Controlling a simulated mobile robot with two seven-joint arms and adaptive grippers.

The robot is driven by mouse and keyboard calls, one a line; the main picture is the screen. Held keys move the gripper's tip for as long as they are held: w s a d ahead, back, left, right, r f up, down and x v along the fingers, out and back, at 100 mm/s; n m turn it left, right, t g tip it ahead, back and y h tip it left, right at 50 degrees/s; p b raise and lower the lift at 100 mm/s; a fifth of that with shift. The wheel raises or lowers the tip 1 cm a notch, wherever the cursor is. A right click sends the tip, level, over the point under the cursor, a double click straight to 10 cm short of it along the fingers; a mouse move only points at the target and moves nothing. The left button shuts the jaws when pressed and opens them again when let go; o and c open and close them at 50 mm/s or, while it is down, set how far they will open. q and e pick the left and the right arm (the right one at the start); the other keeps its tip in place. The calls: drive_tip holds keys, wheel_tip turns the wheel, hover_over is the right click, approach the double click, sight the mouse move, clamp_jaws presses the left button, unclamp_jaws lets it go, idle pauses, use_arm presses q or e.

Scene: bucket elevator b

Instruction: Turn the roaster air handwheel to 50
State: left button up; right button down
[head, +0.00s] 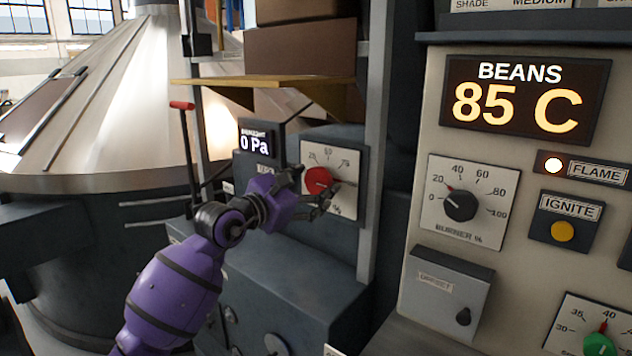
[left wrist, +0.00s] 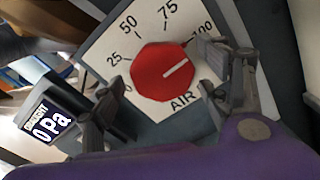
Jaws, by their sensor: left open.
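The red roaster air handwheel (head: 318,181) sits on a white dial plate marked AIR, and it also shows in the left wrist view (left wrist: 160,74). Its white pointer line aims up and right in the left wrist view, near the 100 end of the scale. My left gripper (head: 312,188) is open in front of the dial. In the left wrist view its fingers (left wrist: 160,90) stand to the left and right of the handwheel, with visible gaps to it. The right finger partly covers the plate near the 100 mark. My right gripper is not in view.
A display (head: 255,144) reading 0 Pa is left of the dial. A grey post (head: 375,150) stands just right of it. A yellowish shelf (head: 265,83) juts out above. The burner knob (head: 460,205) and BEANS display (head: 523,98) reading 85 C are on the right panel.

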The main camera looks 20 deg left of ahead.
use_arm(q)
drive_tip(key=shift+x, duration=1.1)
drive_tip(key=shift+c, duration=0.4)
